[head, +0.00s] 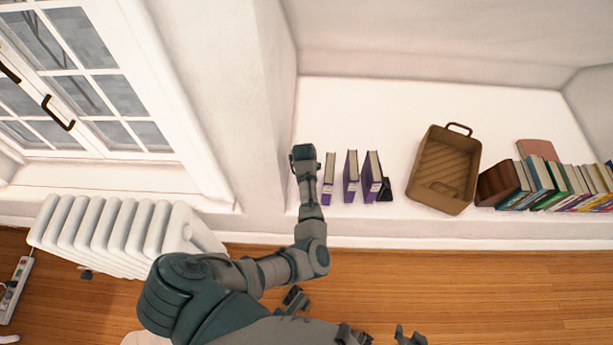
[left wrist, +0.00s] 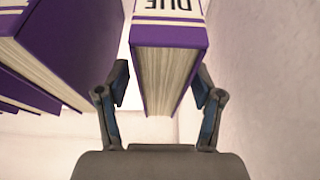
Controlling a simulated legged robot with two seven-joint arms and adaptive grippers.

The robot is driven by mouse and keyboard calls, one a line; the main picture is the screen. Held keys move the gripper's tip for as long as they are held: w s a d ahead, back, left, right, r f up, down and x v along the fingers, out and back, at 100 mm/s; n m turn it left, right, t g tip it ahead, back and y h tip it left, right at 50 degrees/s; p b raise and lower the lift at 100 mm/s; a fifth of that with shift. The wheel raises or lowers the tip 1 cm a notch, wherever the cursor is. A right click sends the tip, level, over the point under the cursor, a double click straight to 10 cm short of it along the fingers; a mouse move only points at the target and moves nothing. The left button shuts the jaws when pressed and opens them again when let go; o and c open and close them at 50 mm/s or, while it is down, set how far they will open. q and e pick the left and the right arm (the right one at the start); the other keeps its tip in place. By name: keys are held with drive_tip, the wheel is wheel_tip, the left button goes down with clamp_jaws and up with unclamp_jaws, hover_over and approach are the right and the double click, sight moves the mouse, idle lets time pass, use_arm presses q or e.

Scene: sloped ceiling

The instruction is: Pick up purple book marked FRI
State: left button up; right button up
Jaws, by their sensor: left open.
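Three purple books with pale pages stand upright on the white ledge: a left one (head: 328,178), a middle one (head: 351,176) and a right one (head: 372,177). Their labels are too small to read in the head view, so I cannot tell which is FRI. My left gripper (head: 303,153) is at the left of the row; its fingers are hidden there. In the left wrist view the left gripper (left wrist: 162,82) is open, its fingers on either side of a purple book (left wrist: 168,35) with a partly cut-off, inverted label. My right gripper (head: 382,336) appears open and empty at the bottom edge.
A black bookend (head: 385,190) stands beside the right purple book. A brown basket (head: 443,172) and a row of coloured books (head: 560,186) are farther right on the ledge (head: 420,105). A wall (head: 268,95) borders the ledge at left. A radiator (head: 120,235) stands below the window.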

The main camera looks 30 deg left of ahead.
use_arm(q)
drive_tip(key=shift+d, duration=0.15)
drive_tip(key=shift+r, duration=0.1)
drive_tip(key=c, duration=1.1)
drive_tip(key=shift+a, duration=0.4)
clamp_jaws()
drive_tip(key=shift+d, duration=0.1)
